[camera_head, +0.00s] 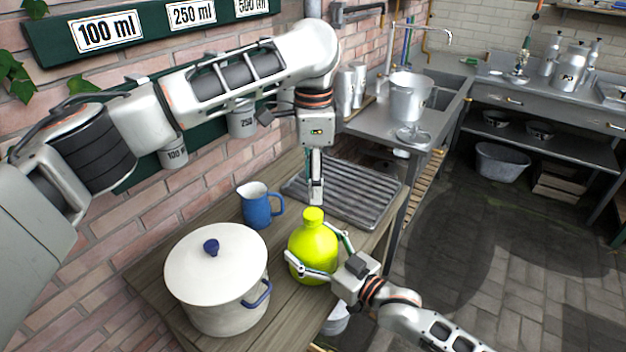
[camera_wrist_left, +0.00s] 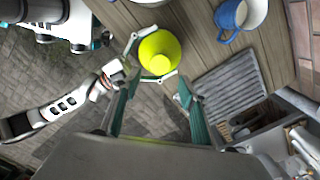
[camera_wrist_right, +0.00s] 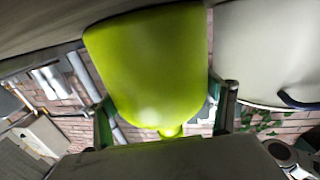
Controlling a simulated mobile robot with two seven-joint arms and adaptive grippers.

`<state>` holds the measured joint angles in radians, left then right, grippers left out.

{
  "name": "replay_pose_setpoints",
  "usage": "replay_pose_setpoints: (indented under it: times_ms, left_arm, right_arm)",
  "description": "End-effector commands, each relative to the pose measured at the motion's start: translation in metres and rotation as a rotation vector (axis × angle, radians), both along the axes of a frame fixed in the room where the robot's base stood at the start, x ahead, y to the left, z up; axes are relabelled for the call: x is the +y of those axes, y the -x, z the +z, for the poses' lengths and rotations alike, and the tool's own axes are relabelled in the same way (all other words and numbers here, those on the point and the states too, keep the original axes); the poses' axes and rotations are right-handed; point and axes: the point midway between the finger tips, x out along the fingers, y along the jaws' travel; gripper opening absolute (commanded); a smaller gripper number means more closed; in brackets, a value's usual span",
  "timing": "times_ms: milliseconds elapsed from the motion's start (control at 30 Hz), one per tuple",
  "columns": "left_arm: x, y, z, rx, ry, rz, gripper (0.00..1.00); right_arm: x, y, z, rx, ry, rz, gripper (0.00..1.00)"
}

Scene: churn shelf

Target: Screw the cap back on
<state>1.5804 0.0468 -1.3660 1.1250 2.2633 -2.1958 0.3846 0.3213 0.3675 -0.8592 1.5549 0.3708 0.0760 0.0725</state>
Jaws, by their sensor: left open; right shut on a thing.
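A yellow-green bottle (camera_head: 313,258) stands on the wooden table, with a narrow neck and a round top of the same colour (camera_head: 313,215). I cannot tell whether that top is the cap or how it sits. My right gripper (camera_head: 319,256) is shut on the bottle's body, one finger on each side. The bottle fills the middle of the right wrist view (camera_wrist_right: 150,70). My left gripper (camera_head: 316,198) points down just above the bottle's top, open and empty. In the left wrist view, the bottle (camera_wrist_left: 155,45) lies just beyond the open left fingers (camera_wrist_left: 155,92).
A white lidded pot (camera_head: 215,285) stands left of the bottle. A blue jug (camera_head: 259,208) stands behind it. A ribbed metal drainer (camera_head: 350,190) lies behind to the right. A brick wall with hanging measures (camera_head: 242,122) borders the table's left side.

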Motion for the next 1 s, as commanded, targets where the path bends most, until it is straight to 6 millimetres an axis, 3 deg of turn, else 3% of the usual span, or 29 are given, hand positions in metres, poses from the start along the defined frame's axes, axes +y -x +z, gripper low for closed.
replay_pose_setpoints:
  times_ms: [200,567,1000]
  left_arm:
    - [0.000,0.000,0.002,0.001,0.001,0.087,0.43]
    - [0.000,0.000,0.000,0.002,0.000,0.088,0.43]
    - [0.000,0.001,-0.057,0.004,0.001,0.086,0.43]
  right_arm:
    - [0.000,0.000,0.000,0.001,0.001,0.000,0.22]
    - [0.000,0.000,0.000,0.001,0.001,0.000,0.22]
    - [0.000,0.000,0.000,0.000,0.000,0.000,0.22]
